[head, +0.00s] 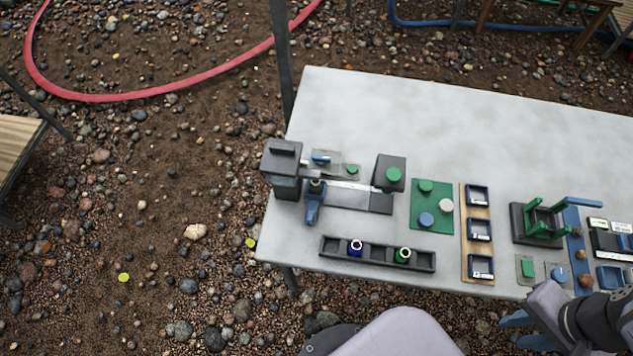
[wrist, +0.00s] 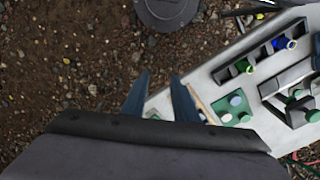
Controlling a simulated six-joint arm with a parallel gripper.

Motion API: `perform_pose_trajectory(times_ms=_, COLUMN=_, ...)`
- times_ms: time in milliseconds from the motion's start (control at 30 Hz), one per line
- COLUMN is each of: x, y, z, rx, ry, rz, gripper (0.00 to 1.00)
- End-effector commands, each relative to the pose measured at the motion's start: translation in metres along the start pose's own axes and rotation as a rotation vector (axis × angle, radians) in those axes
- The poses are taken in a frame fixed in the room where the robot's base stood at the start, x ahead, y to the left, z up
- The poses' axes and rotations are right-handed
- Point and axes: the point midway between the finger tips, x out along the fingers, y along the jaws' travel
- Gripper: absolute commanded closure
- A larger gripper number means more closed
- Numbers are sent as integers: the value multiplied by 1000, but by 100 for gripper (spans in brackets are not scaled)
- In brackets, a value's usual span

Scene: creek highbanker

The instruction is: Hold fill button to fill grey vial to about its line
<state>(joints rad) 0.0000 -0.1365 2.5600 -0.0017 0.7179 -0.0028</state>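A dark dispenser with a tank (head: 284,184) stands at the table's left end. What looks like the grey vial (head: 316,185) sits by its spout, at the top of a blue holder (head: 312,208); its line and liquid level are too small to see. A dark block with a round green button (head: 393,174) stands to the right, and a smaller green button (head: 352,169) sits behind; no label shows which is the fill button. My gripper (head: 513,330) is at the table's front right, away from these. In the wrist view my gripper (wrist: 160,75) is open and empty.
A dark rack (head: 328,246) holds a blue vial (head: 356,248) and a green vial (head: 403,255). A green pad (head: 432,195) with round pieces and a wooden strip (head: 464,233) with dark trays stand right of the dispenser. The table's back is clear.

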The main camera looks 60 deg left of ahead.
Motion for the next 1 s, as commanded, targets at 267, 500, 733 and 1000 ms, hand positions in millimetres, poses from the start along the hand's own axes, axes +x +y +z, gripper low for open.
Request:
perform_pose_trajectory(times_ms=267, x=0, y=0, z=0, rx=0, ry=0, rz=0, gripper=73)
perform_pose_trajectory(times_ms=500, x=-2, y=-3, z=-6, rx=-35, ry=0, rz=0, gripper=100)
perform_pose_trajectory(times_ms=733, x=-12, y=-34, z=-54, rx=-343, ry=1, rz=5, gripper=100)
perform_pose_trajectory(times_ms=1000, x=-18, y=-137, z=-138, rx=-1047, ry=2, rz=21, gripper=100)
